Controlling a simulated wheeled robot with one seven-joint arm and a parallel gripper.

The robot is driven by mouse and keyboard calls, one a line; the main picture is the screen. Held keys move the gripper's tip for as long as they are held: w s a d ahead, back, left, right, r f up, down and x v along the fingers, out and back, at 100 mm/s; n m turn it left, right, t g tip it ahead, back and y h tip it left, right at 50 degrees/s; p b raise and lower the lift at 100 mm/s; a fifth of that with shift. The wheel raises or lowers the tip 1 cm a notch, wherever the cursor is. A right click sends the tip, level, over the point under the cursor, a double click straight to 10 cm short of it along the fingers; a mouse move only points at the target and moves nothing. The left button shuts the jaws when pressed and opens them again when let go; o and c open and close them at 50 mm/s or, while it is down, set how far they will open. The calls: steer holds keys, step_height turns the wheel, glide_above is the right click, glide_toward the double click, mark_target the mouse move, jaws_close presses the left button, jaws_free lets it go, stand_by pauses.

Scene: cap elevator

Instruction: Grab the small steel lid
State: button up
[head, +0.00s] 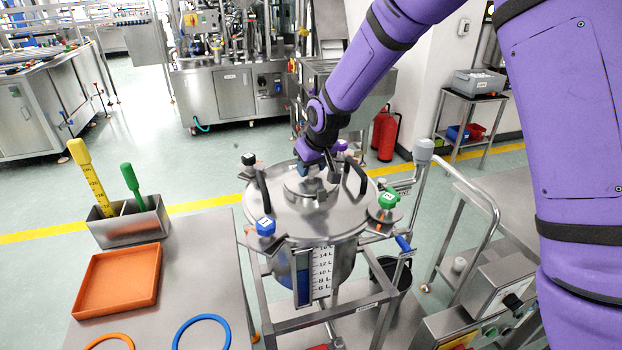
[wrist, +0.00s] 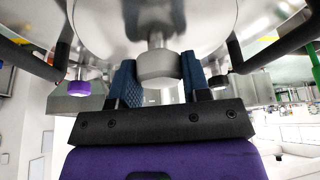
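The small steel lid (head: 305,187) sits on top of the large steel vessel lid (head: 278,215), under my gripper in the head view. My gripper (head: 318,172) is right over its centre. In the wrist view the lid's grey knob (wrist: 157,66) stands between the two blue fingers of my gripper (wrist: 160,70), one finger at each side. The finger edges appear very close to the knob. I cannot tell whether they touch it. My gripper partly hides the knob in the head view.
The vessel lid has black handles (head: 262,188) and clamps with blue (head: 265,226) and green (head: 389,200) knobs around its rim. At left, a table holds an orange tray (head: 117,281) and a steel box (head: 130,226) with yellow and green tools. A grey-topped post (head: 423,150) stands at right.

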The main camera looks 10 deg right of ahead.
steer(key=c, duration=0.5)
steer(key=shift+c, duration=0.2)
steer(key=shift+r, duration=0.1)
steer(key=shift+r, duration=1.75)
steer(key=s+d+r, duration=0.1)
steer(key=s+d, duration=0.1)
steer(key=s, duration=1.3)
steer(key=shift+s+d+r, duration=0.2)
steer(key=shift+s+d, duration=0.15)
steer(key=shift+s, duration=0.05)
